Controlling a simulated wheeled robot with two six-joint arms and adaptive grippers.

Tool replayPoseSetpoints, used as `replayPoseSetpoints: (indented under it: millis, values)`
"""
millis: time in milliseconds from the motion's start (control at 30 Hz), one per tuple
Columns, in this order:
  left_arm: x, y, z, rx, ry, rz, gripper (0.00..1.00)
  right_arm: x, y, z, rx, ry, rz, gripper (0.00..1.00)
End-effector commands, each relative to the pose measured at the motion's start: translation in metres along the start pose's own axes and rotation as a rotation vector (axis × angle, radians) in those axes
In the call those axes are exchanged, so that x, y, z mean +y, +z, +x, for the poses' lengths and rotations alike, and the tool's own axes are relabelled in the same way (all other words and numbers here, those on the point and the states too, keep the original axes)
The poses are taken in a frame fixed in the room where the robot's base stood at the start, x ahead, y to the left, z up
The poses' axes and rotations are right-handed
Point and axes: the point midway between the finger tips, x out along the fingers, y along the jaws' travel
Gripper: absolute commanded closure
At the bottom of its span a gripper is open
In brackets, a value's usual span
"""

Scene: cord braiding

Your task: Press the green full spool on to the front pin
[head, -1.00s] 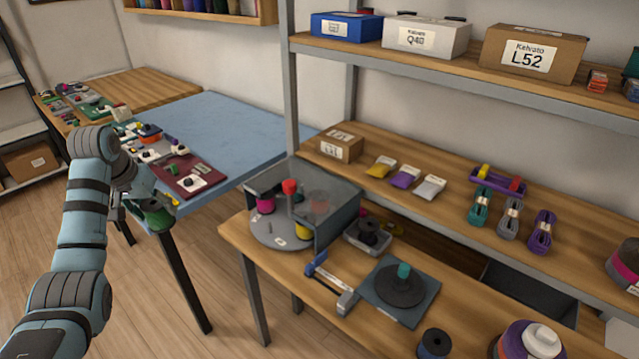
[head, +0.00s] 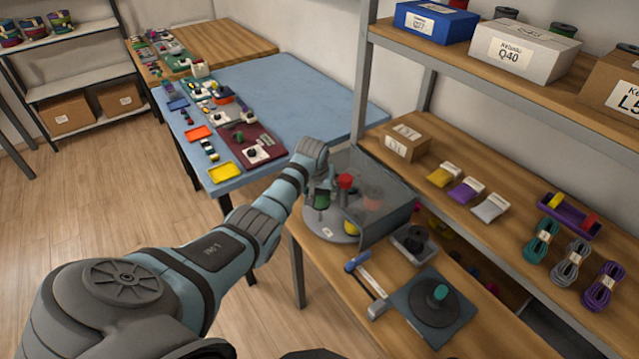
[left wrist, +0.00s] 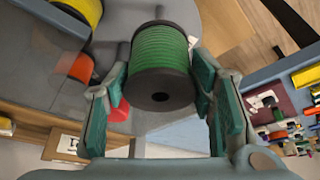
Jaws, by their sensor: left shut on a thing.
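My left gripper (head: 318,182) is shut on the green full spool (left wrist: 162,48), at the round grey plate (head: 322,229) of the braiding machine. In the left wrist view, my left gripper (left wrist: 160,88) has a finger on each side of the spool, and its dark end flange with a centre hole faces the camera. The green spool also shows in the head view (head: 321,200), partly hidden by my gripper. The front pin cannot be made out clearly, and I cannot tell whether the spool touches it. My right gripper is not in view.
A smoky clear guard (head: 385,206) covers the plate's right side, with a red knob (head: 345,181) and a yellow spool (head: 351,227) close by. A blue-handled tool (head: 367,283) and a dark square base (head: 452,312) lie in front. A shelf rack (head: 480,72) stands behind.

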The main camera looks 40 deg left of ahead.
Motion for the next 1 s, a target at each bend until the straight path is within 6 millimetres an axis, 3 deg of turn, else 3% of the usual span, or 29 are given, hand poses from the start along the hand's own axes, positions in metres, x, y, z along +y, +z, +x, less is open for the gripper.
replayPoseSetpoints:
  millis: [33, 333, 400, 633, 1000]
  values:
    - [-0.001, 0.004, 0.010, 0.000, 0.000, 0.000, 0.79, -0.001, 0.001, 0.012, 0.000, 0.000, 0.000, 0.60]
    - [-0.003, 0.017, 0.040, 0.001, -0.002, -0.001, 0.79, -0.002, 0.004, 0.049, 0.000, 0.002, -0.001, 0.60]
    - [-0.003, 0.020, 0.046, -0.002, -0.002, -0.002, 0.89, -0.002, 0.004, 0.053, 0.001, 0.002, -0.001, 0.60]
    - [-0.003, 0.025, 0.060, -0.001, -0.002, -0.003, 0.89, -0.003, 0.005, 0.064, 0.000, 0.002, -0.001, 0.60]
    - [-0.003, 0.025, 0.060, 0.000, -0.001, -0.002, 0.89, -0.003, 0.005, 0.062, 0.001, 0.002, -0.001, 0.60]
